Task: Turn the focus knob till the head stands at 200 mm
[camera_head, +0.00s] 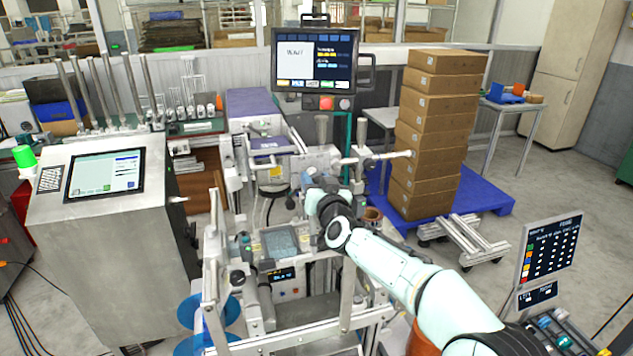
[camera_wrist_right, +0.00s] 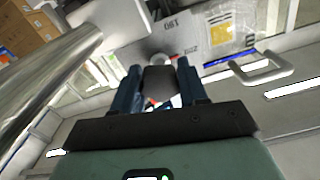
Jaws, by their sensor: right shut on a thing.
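The focus knob (camera_wrist_right: 160,84) shows as a dark grey, roughly cylindrical piece between the fingers of my right gripper (camera_wrist_right: 159,72) in the right wrist view. The fingers are shut on it from both sides. Just beyond it, a grey metal face with a scale (camera_wrist_right: 180,35) shows upside down, with marks that read about 190 and 200. I cannot tell where the head stands on it. In the head view my right arm reaches in from the lower right to the machine's middle, and the wrist hides the knob. My left gripper is out of view.
A grey console with a screen (camera_head: 105,176) stands at left. A monitor (camera_head: 314,60) with a red button below rises behind the machine. Stacked cartons (camera_head: 436,120) stand on a blue pallet (camera_head: 490,196) at right. A metal handle (camera_wrist_right: 262,68) lies close right of the gripper in the wrist view.

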